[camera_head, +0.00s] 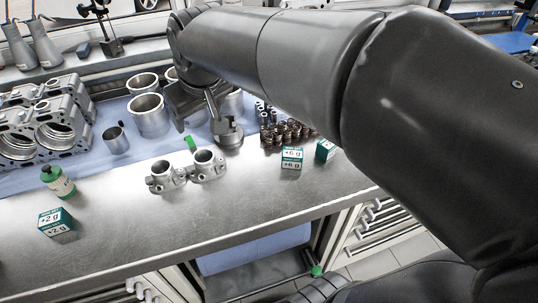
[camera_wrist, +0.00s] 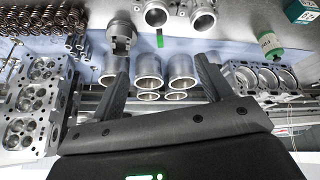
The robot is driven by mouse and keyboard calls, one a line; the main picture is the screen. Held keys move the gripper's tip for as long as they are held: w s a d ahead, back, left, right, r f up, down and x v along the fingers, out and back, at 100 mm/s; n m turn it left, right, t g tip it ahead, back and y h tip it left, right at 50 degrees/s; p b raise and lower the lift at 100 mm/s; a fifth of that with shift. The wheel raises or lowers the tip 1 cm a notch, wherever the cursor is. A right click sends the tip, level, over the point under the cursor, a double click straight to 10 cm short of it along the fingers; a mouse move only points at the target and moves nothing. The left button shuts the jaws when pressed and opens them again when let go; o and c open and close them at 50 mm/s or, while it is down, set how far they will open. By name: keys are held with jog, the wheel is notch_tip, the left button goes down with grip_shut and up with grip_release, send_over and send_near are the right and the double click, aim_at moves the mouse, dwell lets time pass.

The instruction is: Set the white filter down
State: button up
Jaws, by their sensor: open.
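I cannot make out a white filter in either view. My gripper (camera_head: 198,112) hangs over the blue mat near the middle of the workbench, partly hidden by my arm. In the wrist view, its two fingers (camera_wrist: 162,62) are wide apart with nothing held between them. Metal cylinder sleeves (camera_wrist: 149,72) show beyond and between the fingers. A grey piston-like part (camera_head: 229,133) stands close to the right of the gripper in the head view; in the wrist view it is beyond the left finger (camera_wrist: 121,38).
Twin throttle bodies (camera_head: 207,165) stand near the front with a small green piece behind. Springs (camera_head: 287,132), boxes (camera_head: 291,158), (camera_head: 55,222) and a green-capped bottle (camera_head: 58,182) surround them. An engine block (camera_head: 45,125) is at left. The bare front strip (camera_head: 130,235) is mostly free.

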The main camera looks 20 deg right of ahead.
jog(key=s+d+f+m, duration=0.2)
jog(key=s+d, duration=0.3)
jog(key=s, duration=0.2)
jog(key=s+d+f+m+h, duration=0.1)
jog(key=s+d+f+m, duration=0.1)
jog(key=s+d, duration=0.4)
jog(key=shift+s+d+f+m+t, duration=0.3)
jog(key=shift+s+f, duration=0.35)
jog(key=shift+f, duration=0.2)
